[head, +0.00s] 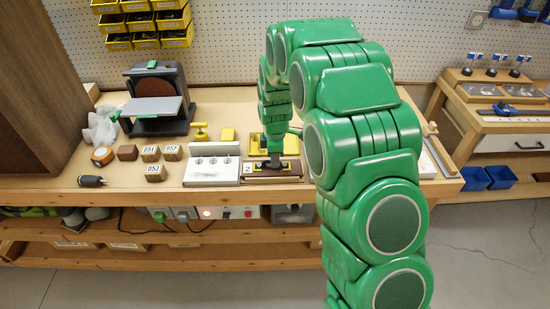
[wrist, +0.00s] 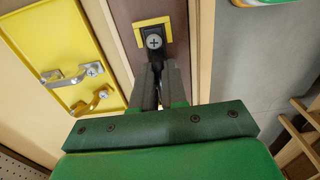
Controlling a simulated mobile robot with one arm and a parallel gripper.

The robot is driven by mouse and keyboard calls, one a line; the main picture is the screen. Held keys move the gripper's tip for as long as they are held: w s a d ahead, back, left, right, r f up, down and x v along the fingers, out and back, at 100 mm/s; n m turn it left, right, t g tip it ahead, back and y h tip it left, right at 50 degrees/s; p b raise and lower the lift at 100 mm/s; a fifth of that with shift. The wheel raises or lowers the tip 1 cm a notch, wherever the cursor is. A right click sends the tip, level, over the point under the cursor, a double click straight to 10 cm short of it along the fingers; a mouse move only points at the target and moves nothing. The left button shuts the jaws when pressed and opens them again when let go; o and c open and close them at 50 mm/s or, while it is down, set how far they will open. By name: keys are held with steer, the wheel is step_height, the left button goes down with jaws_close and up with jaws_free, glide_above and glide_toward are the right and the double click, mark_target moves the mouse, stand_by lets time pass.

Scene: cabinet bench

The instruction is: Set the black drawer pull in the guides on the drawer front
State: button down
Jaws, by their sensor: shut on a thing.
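My gripper (wrist: 160,80) is shut on the black drawer pull (wrist: 155,54). The pull's round end with a silver screw shows just beyond my fingertips; the rest is hidden between the fingers. That end lies over or against a yellow guide (wrist: 138,29) on the brown drawer front (wrist: 124,11). I cannot tell whether it is seated or just above. Any guide at the pull's other end is hidden by my gripper. In the head view my gripper (head: 275,158) points down at the drawer front on the bench, and the pull is too small to make out clearly.

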steer(key=c, duration=1.1)
jaws_free()
steer(key=shift+o, duration=0.3)
steer(key=shift+o, duration=1)
steer(key=shift+r, duration=0.15)
steer(key=shift+r, duration=3.3)
